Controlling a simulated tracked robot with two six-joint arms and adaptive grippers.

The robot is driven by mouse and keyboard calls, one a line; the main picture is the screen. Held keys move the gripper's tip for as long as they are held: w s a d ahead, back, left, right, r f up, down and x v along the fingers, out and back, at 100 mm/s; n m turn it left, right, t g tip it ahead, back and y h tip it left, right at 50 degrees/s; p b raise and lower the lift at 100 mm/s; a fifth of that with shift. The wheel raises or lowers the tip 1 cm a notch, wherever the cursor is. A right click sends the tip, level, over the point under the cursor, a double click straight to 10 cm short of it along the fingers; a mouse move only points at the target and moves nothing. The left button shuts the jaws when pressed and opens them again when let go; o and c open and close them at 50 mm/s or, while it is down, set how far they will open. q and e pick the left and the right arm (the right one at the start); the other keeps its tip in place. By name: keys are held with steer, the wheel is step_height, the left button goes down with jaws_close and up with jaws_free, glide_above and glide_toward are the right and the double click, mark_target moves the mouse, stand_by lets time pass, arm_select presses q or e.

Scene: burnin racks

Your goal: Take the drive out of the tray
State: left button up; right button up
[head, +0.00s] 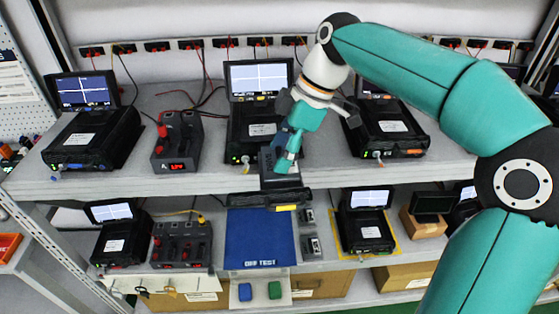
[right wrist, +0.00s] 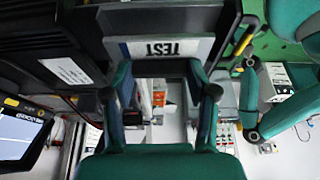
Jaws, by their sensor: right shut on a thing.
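My right gripper (head: 287,163) points down at the front of the middle upper tester (head: 257,118). Its jaws are shut on a dark thing, which I take to be the drive, largely hidden by the fingers. The dark tray (head: 266,170) shows under the fingers and juts out at the shelf's front edge. In the right wrist view, the two teal fingers (right wrist: 160,92) reach up towards a light grey panel (right wrist: 165,48) marked TEST, upside down. I cannot tell whether the drive is clear of the tray. My left gripper is not in view.
Other testers with screens stand on the upper shelf, to the left (head: 92,138) and right (head: 388,127). A power supply (head: 176,142) with red leads is left of the middle tester. A blue mat (head: 258,238) marked OFF TEST lies bare on the lower shelf.

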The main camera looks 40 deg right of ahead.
steer(key=s+a+r+b, duration=0.1)
steer(key=s+a+r, duration=0.1)
steer(key=s+a, duration=0.2)
steer(key=s+a+r, duration=0.2)
steer(key=s+a, duration=0.3)
steer(key=s, duration=0.6)
steer(key=shift+s+a+b, duration=0.2)
steer(key=shift+b, duration=0.2)
